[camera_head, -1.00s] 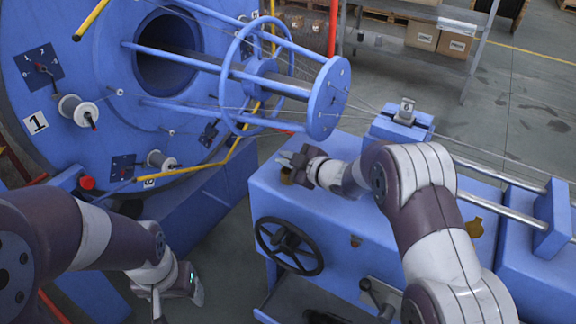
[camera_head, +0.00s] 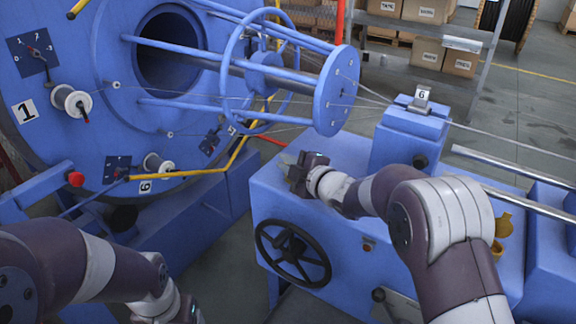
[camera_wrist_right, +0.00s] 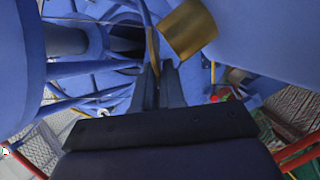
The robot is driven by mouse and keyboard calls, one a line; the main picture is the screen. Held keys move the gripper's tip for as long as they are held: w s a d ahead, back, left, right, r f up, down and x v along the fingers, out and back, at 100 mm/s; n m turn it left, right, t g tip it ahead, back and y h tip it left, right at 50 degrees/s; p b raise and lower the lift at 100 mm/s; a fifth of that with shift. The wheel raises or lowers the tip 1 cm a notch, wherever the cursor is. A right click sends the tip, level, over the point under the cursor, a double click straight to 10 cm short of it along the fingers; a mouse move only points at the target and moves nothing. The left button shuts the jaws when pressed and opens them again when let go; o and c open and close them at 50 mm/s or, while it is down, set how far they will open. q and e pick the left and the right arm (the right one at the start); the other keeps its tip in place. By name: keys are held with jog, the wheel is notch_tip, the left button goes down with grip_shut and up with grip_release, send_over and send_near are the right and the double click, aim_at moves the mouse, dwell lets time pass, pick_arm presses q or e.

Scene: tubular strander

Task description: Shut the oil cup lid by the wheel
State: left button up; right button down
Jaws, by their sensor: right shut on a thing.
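The black handwheel (camera_head: 293,253) is on the front of the blue cabinet. My right gripper (camera_head: 287,165) is low over the cabinet top, above and behind the wheel. In the right wrist view the brass oil cup (camera_wrist_right: 187,28) is just beyond the fingers. A thin brass strip, apparently its lid seen edge-on (camera_wrist_right: 152,55), stands beside the cup and runs down to the fingers (camera_wrist_right: 160,85), which are shut on it. In the head view my gripper hides most of this cup. My left gripper (camera_head: 185,312) is at the bottom edge, mostly cut off.
A second brass oil cup (camera_head: 500,228) with a raised lid is farther right, beside my right arm. A blue block (camera_head: 410,135) with a tag stands behind the arm. The strander cage (camera_head: 265,75) is at the back, with wires stretched from it.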

jog(key=c, duration=1.3)
grip_release()
jog(key=p+v, duration=0.1)
jog(key=v, duration=1.1)
jog(key=shift+s+d+p, duration=0.15)
jog(key=shift+s+p, duration=0.15)
jog(key=shift+p, duration=0.05)
jog(key=shift+o, duration=0.3)
jog(key=shift+r, duration=0.1)
